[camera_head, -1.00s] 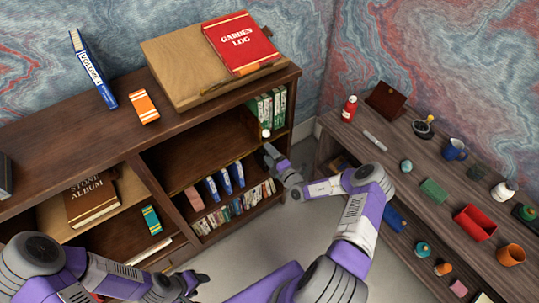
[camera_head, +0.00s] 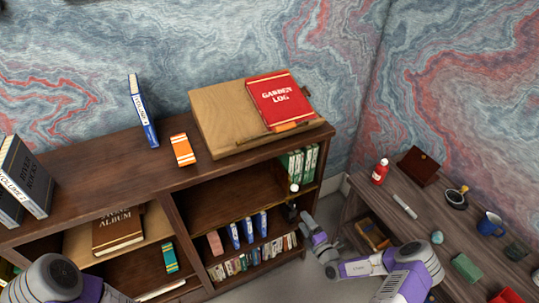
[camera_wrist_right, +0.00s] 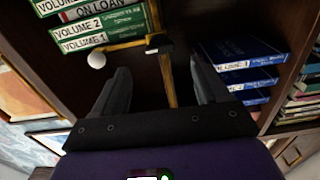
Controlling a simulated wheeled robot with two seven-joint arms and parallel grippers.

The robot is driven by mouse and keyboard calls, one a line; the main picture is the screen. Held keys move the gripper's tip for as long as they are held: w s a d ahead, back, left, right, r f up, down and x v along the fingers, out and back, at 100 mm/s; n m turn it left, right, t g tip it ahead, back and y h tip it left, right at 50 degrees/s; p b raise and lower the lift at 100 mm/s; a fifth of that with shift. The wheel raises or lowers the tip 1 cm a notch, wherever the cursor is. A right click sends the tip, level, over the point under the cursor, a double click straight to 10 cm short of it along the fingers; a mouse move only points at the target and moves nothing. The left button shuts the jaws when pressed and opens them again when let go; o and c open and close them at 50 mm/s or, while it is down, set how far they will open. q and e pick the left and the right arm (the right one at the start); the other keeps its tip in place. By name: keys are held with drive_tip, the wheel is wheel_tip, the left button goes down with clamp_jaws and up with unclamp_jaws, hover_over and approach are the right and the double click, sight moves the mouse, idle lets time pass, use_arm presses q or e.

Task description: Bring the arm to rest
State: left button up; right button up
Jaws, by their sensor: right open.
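My right gripper (camera_head: 297,214) is in front of the bookcase's right-hand shelves in the head view. In the right wrist view its two dark fingers (camera_wrist_right: 160,95) are spread apart with nothing between them. Beyond them is the edge of a shelf, with green volumes (camera_wrist_right: 92,30) above it and blue volumes (camera_wrist_right: 240,65) on the other side. My left arm (camera_head: 62,280) shows only in part at the lower left of the head view, and its gripper is out of the picture.
The bookcase (camera_head: 110,165) carries a red Garden Log (camera_head: 281,100), an orange book (camera_head: 182,150) and a blue-white volume (camera_head: 143,112). A white ball (camera_head: 294,188) is by the green books. A side desk (camera_head: 415,225) with several small items stands at the right.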

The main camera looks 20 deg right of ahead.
drive_tip(key=s+a+n+g+y, duration=0.35)
drive_tip(key=a+n, duration=0.25)
drive_tip(key=a, duration=0.2)
drive_tip(key=s+a+f+n+g+y, duration=0.1)
drive_tip(key=s+a+n+g+y, duration=0.25)
drive_tip(key=a+n, duration=0.35)
drive_tip(key=s+a+n+g+y, duration=0.2)
drive_tip(key=a+n+g+y, duration=0.3)
drive_tip(key=a, duration=0.4)
drive_tip(key=s+a+f+n+g+h, duration=0.1)
drive_tip(key=s+n+h, duration=0.3)
drive_tip(key=n, duration=1.2)
drive_tip(key=s+f+n+g+h, duration=0.1)
drive_tip(key=s+n+g+h, duration=0.3)
drive_tip(key=s+n, duration=0.5)
drive_tip(key=n+h, duration=0.1)
drive_tip(key=n, duration=0.6)
drive_tip(key=shift+a+f+g, duration=0.3)
drive_tip(key=shift+a+f, duration=0.05)
drive_tip(key=shift+f, duration=0.05)
